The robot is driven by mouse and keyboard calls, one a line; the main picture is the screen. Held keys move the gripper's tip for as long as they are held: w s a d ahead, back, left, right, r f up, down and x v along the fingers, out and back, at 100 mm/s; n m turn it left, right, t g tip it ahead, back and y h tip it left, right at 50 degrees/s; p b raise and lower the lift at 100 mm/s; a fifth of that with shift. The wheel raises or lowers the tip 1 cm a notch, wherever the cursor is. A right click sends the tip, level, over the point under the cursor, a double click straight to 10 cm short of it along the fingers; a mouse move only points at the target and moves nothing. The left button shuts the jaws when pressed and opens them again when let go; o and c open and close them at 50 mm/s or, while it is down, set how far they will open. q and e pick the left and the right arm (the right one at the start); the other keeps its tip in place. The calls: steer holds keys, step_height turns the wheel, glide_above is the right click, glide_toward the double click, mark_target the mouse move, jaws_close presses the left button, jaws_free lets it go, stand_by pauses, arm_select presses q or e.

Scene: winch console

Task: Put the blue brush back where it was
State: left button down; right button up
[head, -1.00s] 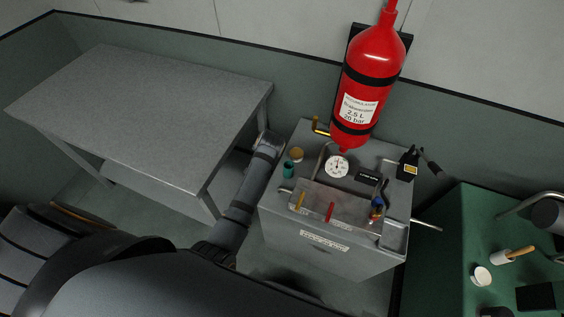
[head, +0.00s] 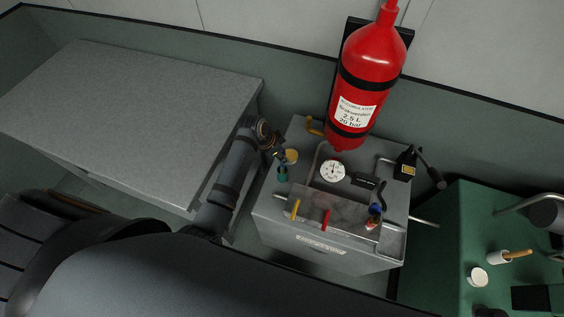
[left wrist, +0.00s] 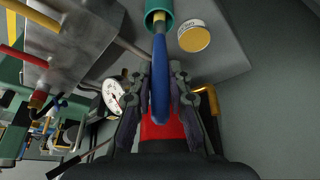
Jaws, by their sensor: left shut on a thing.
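My left gripper (head: 275,147) is shut on the blue brush and is over the left back corner of the console. In the left wrist view, the brush's blue handle (left wrist: 160,80) lies between the two fingers (left wrist: 160,98). Its far, metal-banded end overlaps the mouth of a teal cup (left wrist: 166,4); I cannot tell whether the tip is inside or just above it. In the head view the teal cup (head: 282,174) stands on the console just below the gripper. My right gripper is not in view.
A tan-lidded tin (head: 291,156) stands right beside the cup. The console (head: 330,245) also carries a gauge (head: 332,171), yellow and red levers and a red cylinder (head: 366,75) behind. A grey table (head: 140,110) is left, a green cabinet (head: 450,230) right.

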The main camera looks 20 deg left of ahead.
mark_target(282, 166)
arm_select(q)
step_height(282, 166, down, 4)
steer(key=shift+s+r, duration=0.1)
steer(key=shift+r, duration=0.1)
steer(key=shift+f, duration=0.3)
steer(key=c, duration=1.3)
jaws_free()
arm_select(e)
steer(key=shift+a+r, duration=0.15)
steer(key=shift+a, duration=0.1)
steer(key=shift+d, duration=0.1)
arm_select(q)
steer(key=shift+a+r, duration=0.1)
steer(key=shift+r, duration=0.25)
steer(key=v, duration=1.1)
steer(key=shift+r, duration=0.2)
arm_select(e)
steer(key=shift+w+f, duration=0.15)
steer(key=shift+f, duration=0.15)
